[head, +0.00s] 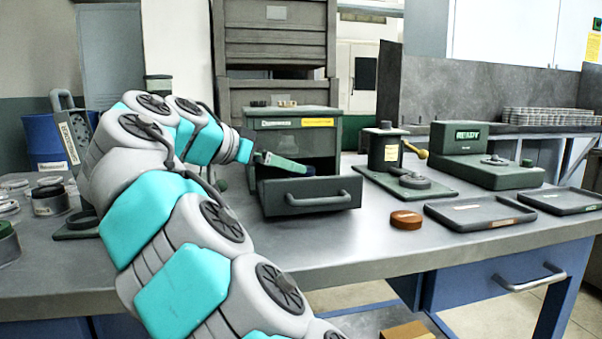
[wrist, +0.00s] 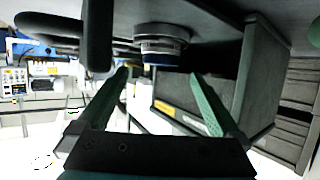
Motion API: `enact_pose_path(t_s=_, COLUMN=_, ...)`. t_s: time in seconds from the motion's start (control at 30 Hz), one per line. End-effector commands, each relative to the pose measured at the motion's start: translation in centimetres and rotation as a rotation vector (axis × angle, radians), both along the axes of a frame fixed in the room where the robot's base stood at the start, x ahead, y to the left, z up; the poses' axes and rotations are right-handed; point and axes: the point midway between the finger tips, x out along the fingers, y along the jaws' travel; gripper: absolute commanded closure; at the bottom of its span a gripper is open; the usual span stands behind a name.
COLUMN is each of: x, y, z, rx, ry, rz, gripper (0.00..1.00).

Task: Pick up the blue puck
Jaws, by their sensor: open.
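My gripper (head: 283,163) is at the mouth of the open drawer (head: 308,204) in the head view, with a green finger over it. In the wrist view my gripper (wrist: 160,82) has its two green fingers wide apart with nothing between the tips. Beyond the tips is a short round grey object (wrist: 163,40) with a pale band and a narrow blue edge. I cannot tell whether it is the blue puck. No blue puck shows clearly in the head view, and the drawer's inside is mostly hidden.
An orange-brown puck (head: 406,220) lies on the bench (head: 345,243) beside a dark flat tray (head: 480,213). A second tray (head: 560,201) lies further right. A green READY machine (head: 485,160) and a dark fixture (head: 384,152) stand behind. Several round containers crowd the left.

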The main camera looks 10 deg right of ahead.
Motion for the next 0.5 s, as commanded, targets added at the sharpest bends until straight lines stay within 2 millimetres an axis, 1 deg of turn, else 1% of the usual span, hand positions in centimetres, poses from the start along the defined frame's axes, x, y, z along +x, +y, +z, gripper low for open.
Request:
enact_pose_path(t_s=0.3, x=2.2, y=-3.3, z=-1.5, rx=0.001, ry=0.003, rz=-0.002, gripper=0.00)
enact_pose_path(t_s=0.4, x=2.5, y=-3.7, z=-1.7, rx=0.001, ry=0.002, rz=-0.001, gripper=0.00)
enact_pose_path(t_s=0.5, x=2.5, y=-3.7, z=-1.7, rx=0.000, ry=0.002, rz=-0.001, gripper=0.00)
